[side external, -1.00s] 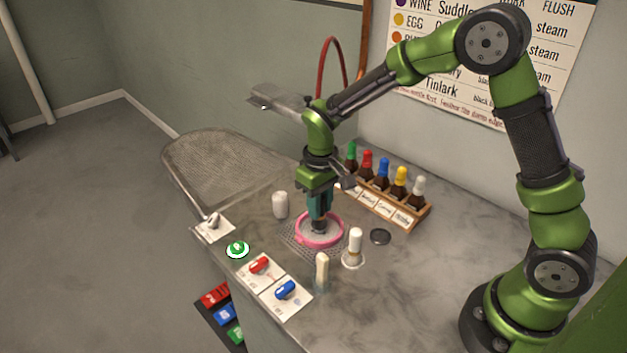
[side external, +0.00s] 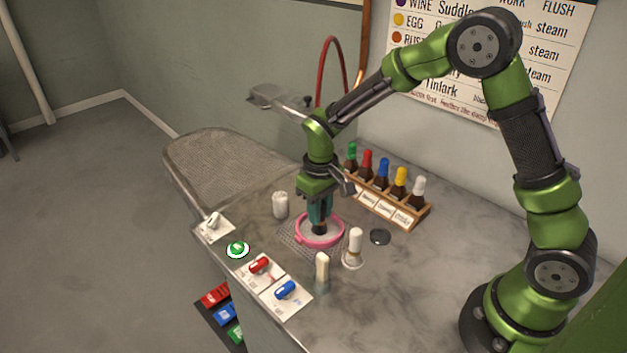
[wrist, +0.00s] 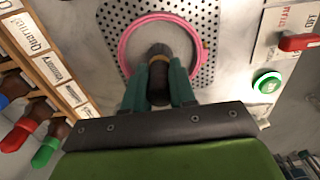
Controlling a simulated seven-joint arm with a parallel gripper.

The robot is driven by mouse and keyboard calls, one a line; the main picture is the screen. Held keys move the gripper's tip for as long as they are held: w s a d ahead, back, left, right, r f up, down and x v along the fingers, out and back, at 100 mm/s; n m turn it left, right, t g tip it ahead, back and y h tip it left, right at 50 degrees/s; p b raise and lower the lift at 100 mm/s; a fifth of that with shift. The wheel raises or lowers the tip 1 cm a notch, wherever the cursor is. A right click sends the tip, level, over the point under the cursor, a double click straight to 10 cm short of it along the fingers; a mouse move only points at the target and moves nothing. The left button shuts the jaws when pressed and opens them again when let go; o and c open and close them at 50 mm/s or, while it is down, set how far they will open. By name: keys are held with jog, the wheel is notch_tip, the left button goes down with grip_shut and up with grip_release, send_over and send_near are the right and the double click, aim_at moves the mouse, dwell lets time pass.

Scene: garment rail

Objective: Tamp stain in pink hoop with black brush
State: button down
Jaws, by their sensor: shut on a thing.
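The pink hoop (side external: 300,240) lies on the perforated metal plate (side external: 290,243) set in the worktop, with pale cloth inside it. My gripper (side external: 319,218) points down over the hoop and is shut on the black brush (side external: 319,229). In the wrist view, the brush (wrist: 159,52) is between the teal fingers of my gripper (wrist: 159,82). Its dark end is inside the pink hoop (wrist: 124,50), near the hoop's middle. The brush hides the cloth under it, so I cannot see a stain or tell whether the bristles touch.
A wooden rack (side external: 385,205) of bottles with coloured caps stands behind the hoop. Red (side external: 259,265) and blue (side external: 285,290) levers and a green button (side external: 237,250) line the front edge.

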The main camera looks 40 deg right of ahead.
jog(key=shift+r, duration=0.9)
jog(key=shift+f, duration=0.1)
jog(key=shift+f, duration=0.85)
jog(key=shift+r, duration=0.95)
jog(key=shift+f, duration=0.15)
jog(key=shift+f, duration=0.8)
jog(key=shift+r, duration=0.1)
